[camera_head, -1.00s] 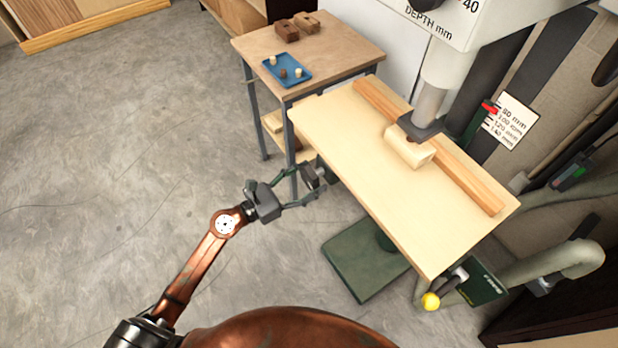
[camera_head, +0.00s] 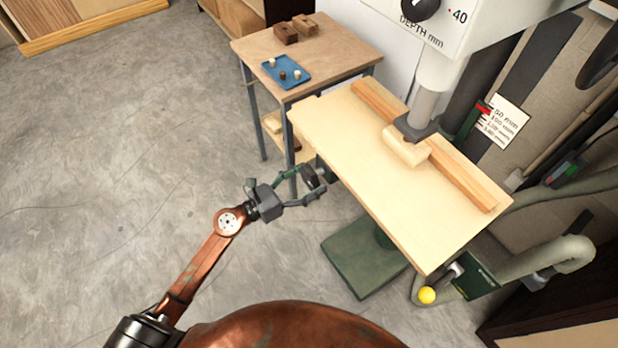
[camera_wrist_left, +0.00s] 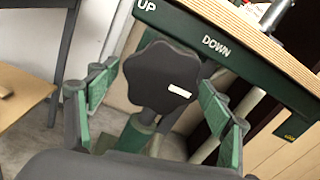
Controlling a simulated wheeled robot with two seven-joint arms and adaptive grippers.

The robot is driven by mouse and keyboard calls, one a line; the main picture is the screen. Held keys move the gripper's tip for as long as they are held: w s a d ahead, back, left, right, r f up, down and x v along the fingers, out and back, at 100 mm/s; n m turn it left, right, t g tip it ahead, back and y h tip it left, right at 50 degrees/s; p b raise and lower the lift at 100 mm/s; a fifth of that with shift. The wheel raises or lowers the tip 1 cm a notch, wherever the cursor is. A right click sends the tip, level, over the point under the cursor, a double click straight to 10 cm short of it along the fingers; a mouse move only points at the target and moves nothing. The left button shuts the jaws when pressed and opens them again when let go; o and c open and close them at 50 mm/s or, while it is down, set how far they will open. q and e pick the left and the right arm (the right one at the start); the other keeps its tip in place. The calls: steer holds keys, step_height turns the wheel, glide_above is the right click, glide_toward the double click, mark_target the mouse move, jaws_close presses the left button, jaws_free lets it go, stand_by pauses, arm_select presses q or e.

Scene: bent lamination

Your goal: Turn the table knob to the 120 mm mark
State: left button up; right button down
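The table knob (camera_wrist_left: 158,78) is dark and lobed, with a white mark on its face. It sits under the table edge marked UP and DOWN. My left gripper (camera_wrist_left: 163,105) is open, its green-padded fingers on either side of the knob; I see no clear contact. In the head view the left gripper (camera_head: 314,184) is at the table's left side, with the dark knob (camera_head: 311,177) by its fingertips. My right gripper is not in view.
The pale table (camera_head: 350,140) bears a wooden fence (camera_head: 465,182) and a block (camera_head: 405,148) under the machine's spindle. A side table (camera_head: 340,60) with a blue tray (camera_head: 300,76) stands behind. A yellow ball handle (camera_head: 427,295) sticks out at the front. The floor at left is clear.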

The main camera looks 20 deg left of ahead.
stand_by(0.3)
arm_select(q)
steer(key=v, duration=1.2)
